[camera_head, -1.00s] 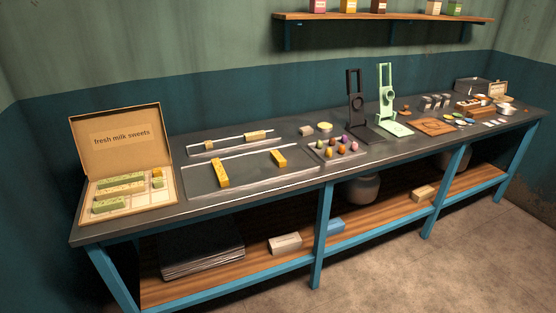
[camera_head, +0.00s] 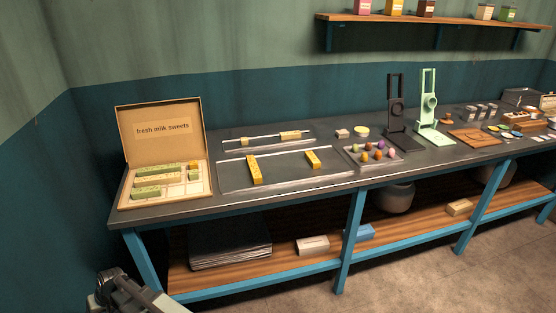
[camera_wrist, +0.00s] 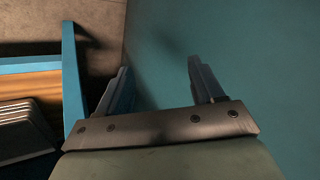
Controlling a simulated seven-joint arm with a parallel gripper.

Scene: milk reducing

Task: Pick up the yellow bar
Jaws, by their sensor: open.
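Several yellow bars show in the head view. A long yellow bar (camera_head: 254,169) and a shorter yellow bar (camera_head: 313,159) lie on the front tray (camera_head: 285,176). A yellow bar (camera_head: 290,135) and a small yellow piece (camera_head: 244,142) lie on the narrow rear tray (camera_head: 268,141). The open sweets box (camera_head: 207,184) at the left holds green and yellow pieces. In the wrist view my gripper (camera_wrist: 160,85) is open and empty, beside the blue wall and away from the bars. Part of my arm shows at the bottom left of the head view.
A tray of coloured sweets (camera_head: 376,163), a black stand (camera_head: 397,110) and a green stand (camera_head: 430,110) stand further right on the bench. Blue legs (camera_head: 350,225) and a wooden lower shelf (camera_head: 290,264) lie below the bench top. Floor at the lower right is clear.

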